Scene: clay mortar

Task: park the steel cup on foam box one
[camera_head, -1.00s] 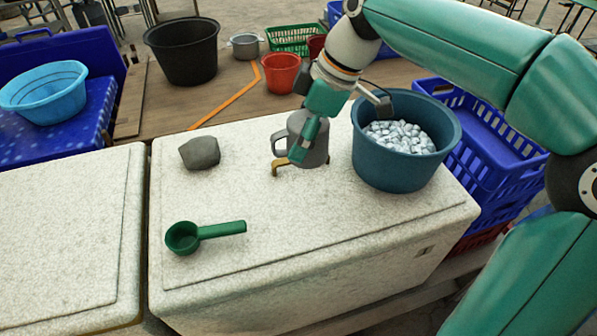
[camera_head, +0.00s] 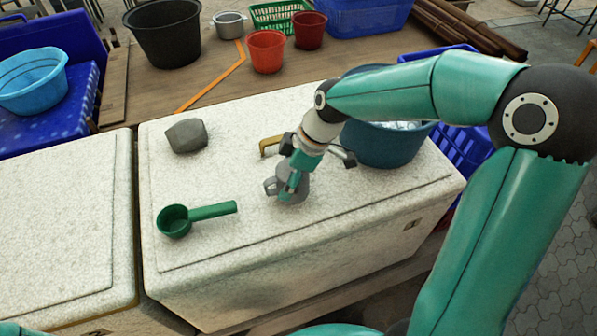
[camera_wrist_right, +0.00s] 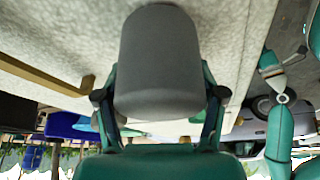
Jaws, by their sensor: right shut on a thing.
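The grey steel cup (camera_head: 293,189), with its handle to the left, is above or on the lid of the right-hand white foam box (camera_head: 330,232). I cannot tell whether its base touches. My right gripper (camera_head: 289,190) is shut on the cup from above; the wrist view shows the cup (camera_wrist_right: 160,65) between its fingers. A second white foam box (camera_head: 65,220) stands at the left with a bare lid. No label shows which box is one. My left gripper (camera_wrist_right: 269,58) seems to show small in the wrist view, its jaws unclear.
On the right-hand lid are a grey stone (camera_head: 186,136), a green scoop (camera_head: 195,215), a brass-coloured bracket (camera_head: 269,146) and a blue tub (camera_head: 385,147), partly behind my right arm. Buckets and baskets stand on the wooden table behind. The lid's front middle is clear.

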